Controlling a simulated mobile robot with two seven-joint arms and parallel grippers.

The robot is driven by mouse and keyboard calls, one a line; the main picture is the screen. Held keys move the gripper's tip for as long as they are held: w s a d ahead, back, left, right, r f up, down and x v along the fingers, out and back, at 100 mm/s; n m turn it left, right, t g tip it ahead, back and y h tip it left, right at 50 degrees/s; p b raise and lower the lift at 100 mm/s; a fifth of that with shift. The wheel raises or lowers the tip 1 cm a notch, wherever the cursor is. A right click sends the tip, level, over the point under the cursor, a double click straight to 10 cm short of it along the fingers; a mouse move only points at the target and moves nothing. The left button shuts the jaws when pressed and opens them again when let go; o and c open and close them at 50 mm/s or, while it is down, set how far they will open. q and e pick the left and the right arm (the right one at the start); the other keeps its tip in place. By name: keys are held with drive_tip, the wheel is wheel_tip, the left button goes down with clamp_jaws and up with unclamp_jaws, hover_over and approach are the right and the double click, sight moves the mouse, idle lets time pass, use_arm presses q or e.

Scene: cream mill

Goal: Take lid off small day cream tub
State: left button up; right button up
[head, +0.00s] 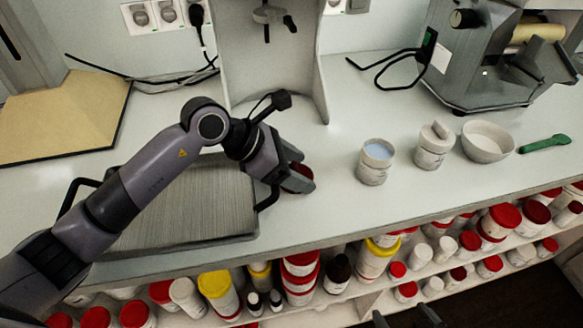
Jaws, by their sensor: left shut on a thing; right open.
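My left gripper (297,178) reaches in from the left over the counter, just right of the metal plate. It is shut on a dark red thing (299,172), mostly hidden by the fingers; it looks like a red lid. A small white tub (372,173) with a pale blue top stands upright on the counter to the right, apart from the gripper. I cannot tell if the blue is cream or a lid. My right gripper (405,318) shows only as dark fingertips at the bottom edge, apart and empty.
The metal plate (185,200) lies left. Shelves below hold several red-lidded tubs (300,265).

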use_arm(q)
drive_tip(key=shift+s+d+r, duration=0.1)
drive_tip(key=o, duration=1.2)
drive_tip(key=shift+r, duration=0.15)
drive_tip(key=shift+b+v, duration=0.6)
drive_tip(key=shift+v, duration=5.35)
